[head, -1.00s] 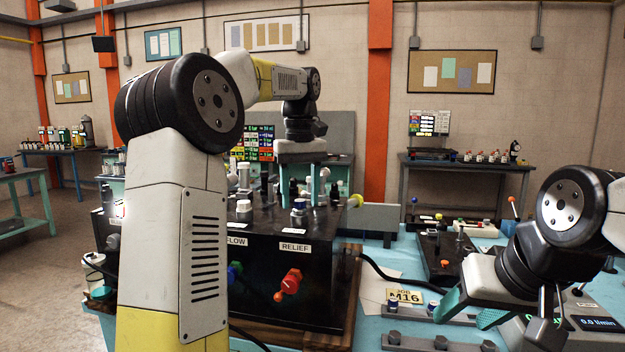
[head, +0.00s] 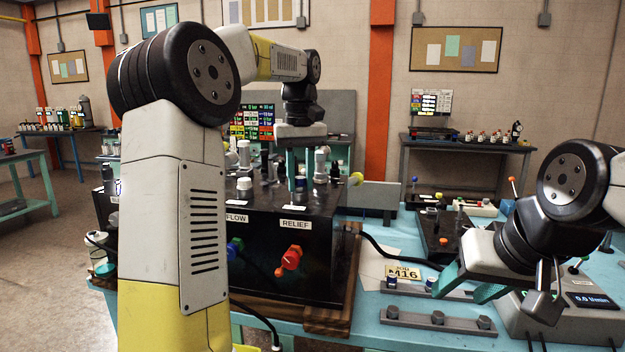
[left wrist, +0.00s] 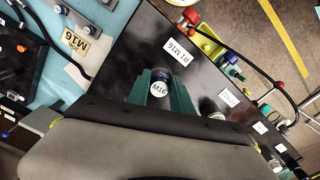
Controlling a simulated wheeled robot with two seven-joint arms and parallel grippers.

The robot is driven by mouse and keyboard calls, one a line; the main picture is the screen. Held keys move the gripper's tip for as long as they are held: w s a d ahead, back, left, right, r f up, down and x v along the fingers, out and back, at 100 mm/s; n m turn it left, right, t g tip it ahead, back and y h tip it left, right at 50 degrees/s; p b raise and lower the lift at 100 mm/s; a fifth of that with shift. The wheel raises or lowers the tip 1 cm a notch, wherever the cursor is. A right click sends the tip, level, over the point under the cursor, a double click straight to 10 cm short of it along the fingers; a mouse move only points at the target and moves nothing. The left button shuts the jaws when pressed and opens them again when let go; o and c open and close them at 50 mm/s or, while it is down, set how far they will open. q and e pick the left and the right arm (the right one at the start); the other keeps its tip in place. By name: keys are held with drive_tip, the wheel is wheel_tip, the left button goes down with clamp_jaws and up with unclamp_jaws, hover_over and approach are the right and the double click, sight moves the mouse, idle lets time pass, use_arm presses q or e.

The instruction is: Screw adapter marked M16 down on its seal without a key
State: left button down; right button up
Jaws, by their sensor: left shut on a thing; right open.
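The adapter marked M16 (left wrist: 159,88) has a white top with dark lettering and a dark blue collar. It sits on the black block (head: 262,245) beside a label reading R1 M16 (left wrist: 178,50). My left gripper (left wrist: 160,92) points down at it with one teal finger on either side, shut on it. In the head view the left gripper (head: 300,185) is over the block's top behind the RELIEF label, and its fingers hide most of the adapter. The seal under the adapter is hidden. My right gripper (head: 466,286) is open and empty at the right.
A yellow M16 card (head: 403,272) lies on the blue table by grey rails (head: 437,320) carrying several fittings. A red knob (head: 291,257) sticks out of the block's front. Other fittings crowd the block's top. A grey display unit (head: 575,322) stands at the right.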

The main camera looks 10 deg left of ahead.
sight(300, 178)
use_arm(q)
drive_tip(key=shift+m, duration=0.9)
drive_tip(key=c, duration=1.1)
unclamp_jaws()
drive_tip(key=shift+f, duration=0.1)
drive_tip(key=shift+o, duration=0.2)
wheel_tip(300, 178, up, 7)
drive_tip(key=shift+r, duration=0.45)
